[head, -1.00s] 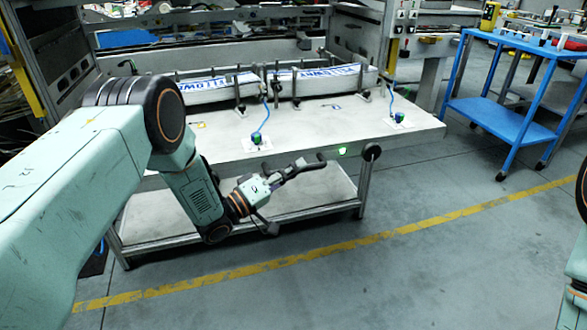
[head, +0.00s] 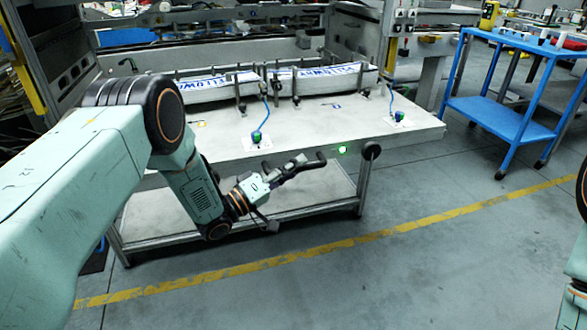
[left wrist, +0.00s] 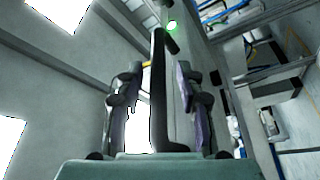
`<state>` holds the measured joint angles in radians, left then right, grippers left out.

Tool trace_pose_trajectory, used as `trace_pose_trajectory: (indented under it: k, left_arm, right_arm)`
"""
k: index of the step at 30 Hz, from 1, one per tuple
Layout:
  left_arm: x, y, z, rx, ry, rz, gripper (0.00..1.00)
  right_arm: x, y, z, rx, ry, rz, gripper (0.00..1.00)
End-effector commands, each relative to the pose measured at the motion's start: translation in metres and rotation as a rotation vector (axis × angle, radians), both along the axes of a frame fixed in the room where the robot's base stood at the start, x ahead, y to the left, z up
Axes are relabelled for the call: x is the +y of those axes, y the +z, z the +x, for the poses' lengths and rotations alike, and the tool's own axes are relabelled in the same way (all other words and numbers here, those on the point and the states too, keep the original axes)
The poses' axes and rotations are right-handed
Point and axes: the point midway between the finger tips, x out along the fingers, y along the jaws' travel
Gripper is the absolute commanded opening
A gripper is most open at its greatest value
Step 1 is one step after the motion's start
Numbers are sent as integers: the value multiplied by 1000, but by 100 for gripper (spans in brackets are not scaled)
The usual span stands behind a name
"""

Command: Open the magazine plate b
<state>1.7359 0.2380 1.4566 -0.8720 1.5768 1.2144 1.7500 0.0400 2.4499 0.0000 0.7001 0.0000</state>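The label magazine's pale table (head: 320,122) stands ahead, with a left label stack (head: 205,88) and a right label stack (head: 322,79) between upright posts. I see no lettering that tells which plate is b. A green light (head: 342,150) glows on the front edge, beside a dark round knob (head: 372,151). It also shows in the left wrist view (left wrist: 172,26). My left gripper (head: 296,184) is in front of the table's front edge, below and left of the light. My right gripper is out of view.
Blue-cabled fittings (head: 258,139) and (head: 396,116) sit on the tabletop. A lower shelf (head: 190,210) and a table leg (head: 364,187) are near my left gripper. A blue cart (head: 505,118) stands right. The floor in front is clear.

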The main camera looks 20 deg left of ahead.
Motion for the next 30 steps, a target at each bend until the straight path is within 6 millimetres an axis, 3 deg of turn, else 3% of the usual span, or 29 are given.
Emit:
trace_pose_trajectory:
  k: [10, 21, 30]
  left_arm:
    - [9, -3, -12, 3, 4, 0, 37]
    - [53, -18, -69, 2, 5, -1, 37]
    - [70, -25, -93, 1, 0, -1, 37]
  right_arm:
    - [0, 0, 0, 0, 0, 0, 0]
    - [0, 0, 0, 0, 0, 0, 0]
    - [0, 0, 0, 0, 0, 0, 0]
